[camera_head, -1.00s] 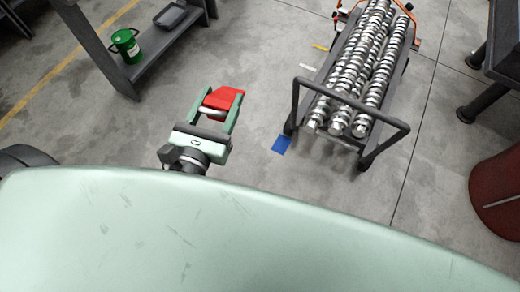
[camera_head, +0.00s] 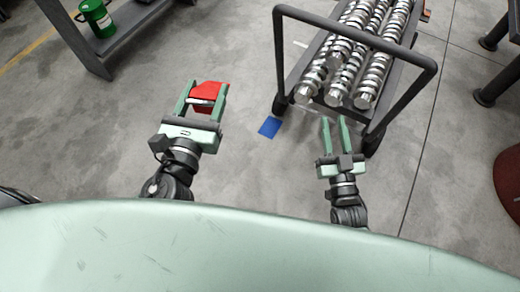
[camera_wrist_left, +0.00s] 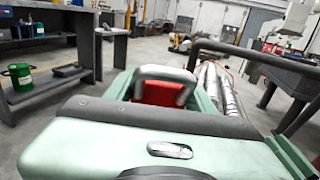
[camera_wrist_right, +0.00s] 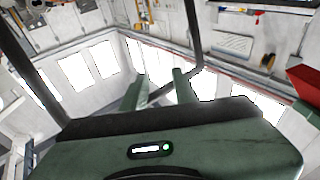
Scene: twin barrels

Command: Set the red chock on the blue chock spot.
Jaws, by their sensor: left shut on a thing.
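The red chock (camera_head: 209,94) is between the fingers of my left gripper (camera_head: 206,100), which is shut on it and holds it left of the blue spot. The chock also shows in the left wrist view (camera_wrist_left: 158,93), with a pale metal handle in front of it. The blue chock spot (camera_head: 270,127) is a small blue patch on the floor, bare, beside the cart's near left wheel. My right gripper (camera_head: 334,122) is open and empty, close to the near end of the cart, right of the blue spot.
A dark cart (camera_head: 431,82) with a raised push handle carries several shiny spiral shafts (camera_head: 345,75). A grey bench (camera_head: 92,52) with a green can (camera_head: 97,18) stands at the upper left. A dark red barrel (camera_head: 508,183) is at the right edge. The floor between the chock and the blue spot is clear.

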